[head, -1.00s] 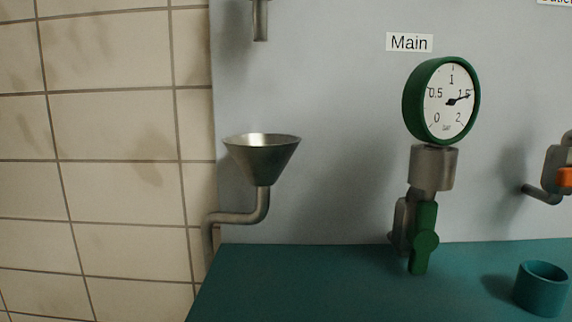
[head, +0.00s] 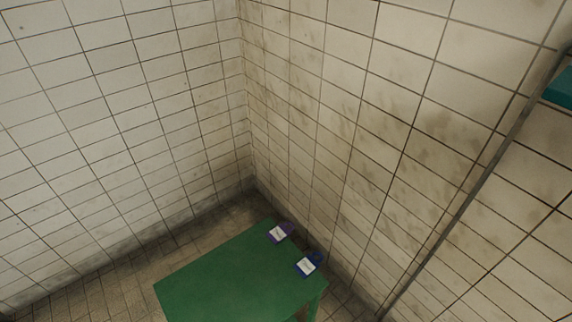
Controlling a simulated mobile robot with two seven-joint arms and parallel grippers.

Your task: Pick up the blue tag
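A blue tag (head: 306,266) with a white label lies on the green table (head: 222,281), close to its right edge, in the lower middle of the head view. A second tag, purple with a white label (head: 278,235), lies farther back near the table's far corner. The two tags are apart. Neither of my grippers shows in the head view.
The green table stands near the corner of two dirty tiled walls (head: 330,120). Most of its top is bare. A grey pipe (head: 470,195) runs down the right wall. A teal edge (head: 562,88) shows at the far right. Tiled floor (head: 95,300) lies to the left.

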